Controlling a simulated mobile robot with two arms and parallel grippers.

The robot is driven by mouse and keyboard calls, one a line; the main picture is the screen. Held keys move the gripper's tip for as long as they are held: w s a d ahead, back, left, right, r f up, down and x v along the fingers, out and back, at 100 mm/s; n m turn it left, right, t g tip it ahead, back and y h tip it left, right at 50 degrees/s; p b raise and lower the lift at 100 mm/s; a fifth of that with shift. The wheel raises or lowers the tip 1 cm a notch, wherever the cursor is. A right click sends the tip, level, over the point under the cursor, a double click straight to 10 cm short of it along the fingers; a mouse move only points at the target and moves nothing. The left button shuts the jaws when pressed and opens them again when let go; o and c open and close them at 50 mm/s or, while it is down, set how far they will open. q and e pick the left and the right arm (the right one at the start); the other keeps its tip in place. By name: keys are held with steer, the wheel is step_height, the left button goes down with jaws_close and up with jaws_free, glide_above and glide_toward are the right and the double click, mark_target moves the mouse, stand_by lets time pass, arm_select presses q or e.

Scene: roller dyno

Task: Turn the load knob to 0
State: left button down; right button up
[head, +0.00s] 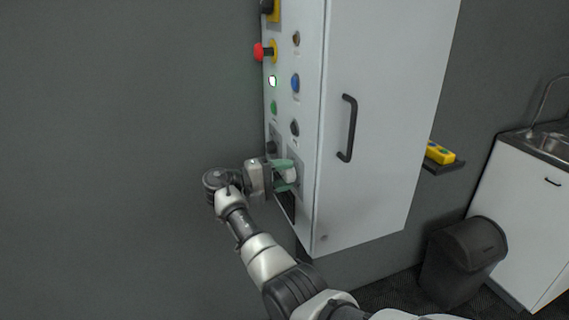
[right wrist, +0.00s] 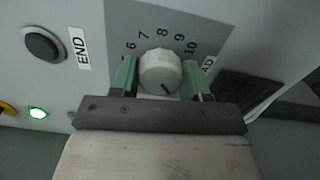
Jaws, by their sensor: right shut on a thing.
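The load knob is a white round knob (right wrist: 160,70) on a grey dial plate (right wrist: 207,30). The dial numbers 6 to 10 show along its upper side; the 0 and the lower numbers are hidden behind my gripper. A short dark mark on the knob points to the lower right in the right wrist view. My right gripper (head: 284,176) has its green fingers shut on the knob, one on each side. The knob also shows between the fingers in the head view (head: 291,175). My left gripper is not in view.
The grey-white cabinet (head: 375,110) carries a red emergency button (head: 259,51), a lit white lamp (head: 272,81), a blue button (head: 295,83) and a black END button (right wrist: 43,45). Its door has a black handle (head: 347,128). Open space lies left of the cabinet before the dark wall.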

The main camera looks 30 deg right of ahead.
steer(key=shift+r+n, duration=0.2)
steer(key=shift+n, duration=0.1)
stand_by(0.4)
steer(key=o, duration=0.9)
steer(key=shift+f, duration=0.1)
steer(key=b+v, duration=0.3)
steer(key=v, duration=0.7)
steer(key=shift+a, duration=0.35)
